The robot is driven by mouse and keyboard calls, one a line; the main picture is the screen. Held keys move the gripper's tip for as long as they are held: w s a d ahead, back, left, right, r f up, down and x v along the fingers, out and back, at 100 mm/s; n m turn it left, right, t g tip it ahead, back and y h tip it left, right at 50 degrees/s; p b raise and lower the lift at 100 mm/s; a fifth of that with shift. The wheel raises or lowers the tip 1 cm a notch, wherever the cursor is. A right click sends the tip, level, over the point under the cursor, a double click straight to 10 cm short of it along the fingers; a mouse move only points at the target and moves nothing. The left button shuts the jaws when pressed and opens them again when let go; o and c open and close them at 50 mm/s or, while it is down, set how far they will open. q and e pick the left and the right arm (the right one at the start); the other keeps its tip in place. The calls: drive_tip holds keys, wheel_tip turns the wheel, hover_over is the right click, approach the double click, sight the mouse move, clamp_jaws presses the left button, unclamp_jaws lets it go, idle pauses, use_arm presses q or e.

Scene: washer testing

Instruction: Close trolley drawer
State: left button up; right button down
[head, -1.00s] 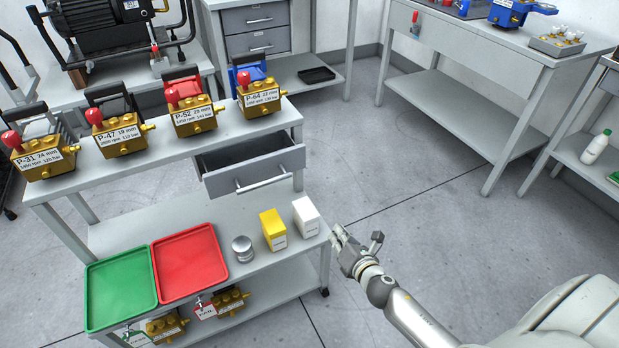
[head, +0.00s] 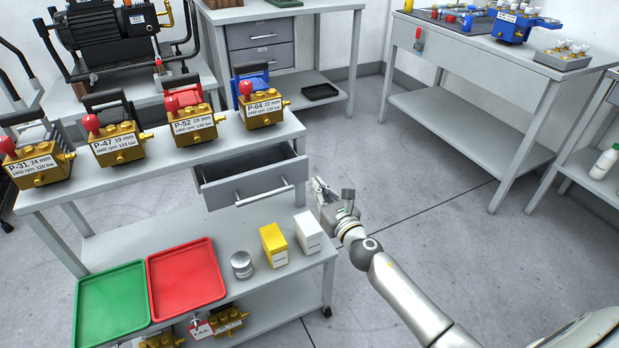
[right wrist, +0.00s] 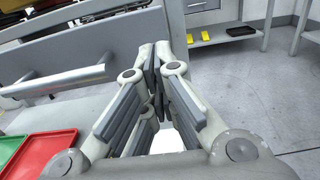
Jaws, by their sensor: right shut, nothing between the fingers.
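The trolley drawer (head: 254,185) is grey with a long bar handle (head: 264,197). It sticks out from under the trolley's top shelf (head: 150,165), and its open inside shows. My right gripper (head: 320,190) is shut and empty. In the head view it is just right of the drawer's front. In the right wrist view the shut fingers (right wrist: 155,65) are beside the right end of the drawer front (right wrist: 110,50), with the handle (right wrist: 50,82) to the left. I cannot tell whether they touch it. My left gripper is not in view.
A red tray (head: 185,279), a green tray (head: 112,305), a round metal tin (head: 241,265), a yellow box (head: 273,246) and a white box (head: 308,233) stand on the lower shelf. Several brass pumps (head: 195,125) line the top shelf. Floor (head: 440,250) to the right is clear.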

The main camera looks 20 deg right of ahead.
sight(305, 172)
drive_tip(key=w, duration=0.4)
drive_tip(key=shift+w+a+f+b, duration=0.1)
drive_tip(key=shift+w+b, duration=0.2)
drive_tip(key=shift+w, duration=0.5)
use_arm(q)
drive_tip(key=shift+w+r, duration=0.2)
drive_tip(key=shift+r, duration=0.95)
